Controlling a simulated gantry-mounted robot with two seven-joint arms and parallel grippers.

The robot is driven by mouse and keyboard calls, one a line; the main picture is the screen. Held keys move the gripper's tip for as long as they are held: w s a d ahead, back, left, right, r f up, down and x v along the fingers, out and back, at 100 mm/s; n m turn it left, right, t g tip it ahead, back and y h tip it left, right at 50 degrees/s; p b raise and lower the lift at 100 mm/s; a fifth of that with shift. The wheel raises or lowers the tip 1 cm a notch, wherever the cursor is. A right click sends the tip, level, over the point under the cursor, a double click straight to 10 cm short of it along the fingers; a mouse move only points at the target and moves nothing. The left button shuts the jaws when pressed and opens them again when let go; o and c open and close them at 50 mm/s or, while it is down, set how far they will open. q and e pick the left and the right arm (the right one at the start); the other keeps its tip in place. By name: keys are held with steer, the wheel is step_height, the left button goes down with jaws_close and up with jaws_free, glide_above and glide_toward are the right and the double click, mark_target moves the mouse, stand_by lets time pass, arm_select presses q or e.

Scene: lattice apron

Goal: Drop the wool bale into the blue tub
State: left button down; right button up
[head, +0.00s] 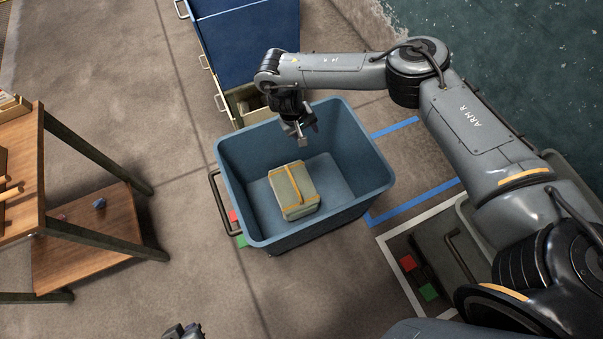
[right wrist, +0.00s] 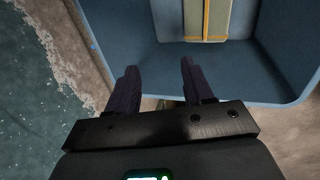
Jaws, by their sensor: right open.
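The wool bale (head: 294,191), a pale green-grey block with yellow straps, is inside the blue tub (head: 240,165) and appears to rest on its floor. My right gripper (head: 302,132) is over the far side of the tub, apart from the bale. In the right wrist view its two dark fingers (right wrist: 158,72) are spread with nothing between them. The bale (right wrist: 207,18) and the tub wall (right wrist: 285,60) show beyond the fingertips. My left gripper (head: 184,332) only just shows at the bottom edge, cut off, so its jaws cannot be judged.
A wooden two-level shelf (head: 85,235) stands at the left. A dark blue bin (head: 245,40) stands behind the tub. Blue tape (head: 415,203) marks the floor to the right, and water (head: 510,60) lies at the far right. The floor between shelf and tub is clear.

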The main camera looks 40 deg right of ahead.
steer(key=p+v, duration=0.3)
steer(key=v, duration=0.5)
steer(key=shift+f, duration=0.15)
